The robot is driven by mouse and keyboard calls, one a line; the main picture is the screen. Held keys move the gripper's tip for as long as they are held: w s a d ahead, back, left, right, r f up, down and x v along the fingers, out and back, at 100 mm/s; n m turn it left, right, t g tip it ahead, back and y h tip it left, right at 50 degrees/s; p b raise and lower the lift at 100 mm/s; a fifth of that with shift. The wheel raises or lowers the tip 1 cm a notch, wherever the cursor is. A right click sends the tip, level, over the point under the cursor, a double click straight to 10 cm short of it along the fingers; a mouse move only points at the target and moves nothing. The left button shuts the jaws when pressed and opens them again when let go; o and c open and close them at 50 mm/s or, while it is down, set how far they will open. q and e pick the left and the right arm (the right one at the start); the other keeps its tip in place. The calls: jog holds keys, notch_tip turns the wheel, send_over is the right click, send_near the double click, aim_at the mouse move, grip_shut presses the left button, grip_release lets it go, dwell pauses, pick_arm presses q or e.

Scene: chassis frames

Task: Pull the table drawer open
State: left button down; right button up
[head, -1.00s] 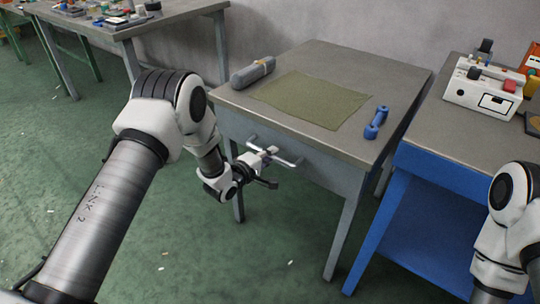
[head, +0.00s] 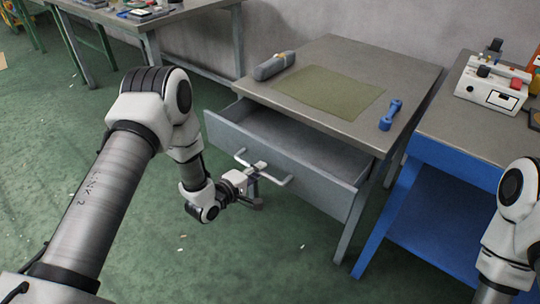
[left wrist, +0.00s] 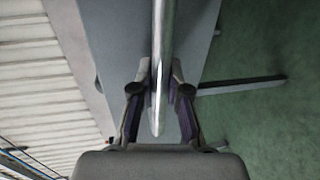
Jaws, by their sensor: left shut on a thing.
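The grey table drawer (head: 310,166) is pulled well out from under the tabletop in the head view, and its inside shows dark. A light metal bar handle (head: 278,177) runs across its front.
On the tabletop (head: 400,75) lie a green mat (head: 330,92), a grey roll (head: 274,66) and a blue dumbbell-shaped thing (head: 391,114). A blue bench (head: 440,200) with a white device (head: 492,84) stands close at the right.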

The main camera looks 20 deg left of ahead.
pick_arm(q)
jog(key=f+p+v, duration=0.1)
jog(key=v, duration=0.5)
jog(key=shift+s+f, duration=0.2)
jog(key=shift+s, duration=0.1)
jog(key=c, duration=1.1)
grip_release()
jog(key=shift+c, duration=0.2)
jog(key=shift+a, duration=0.1)
jog(key=v, duration=1.2)
jog(key=shift+f, duration=0.1)
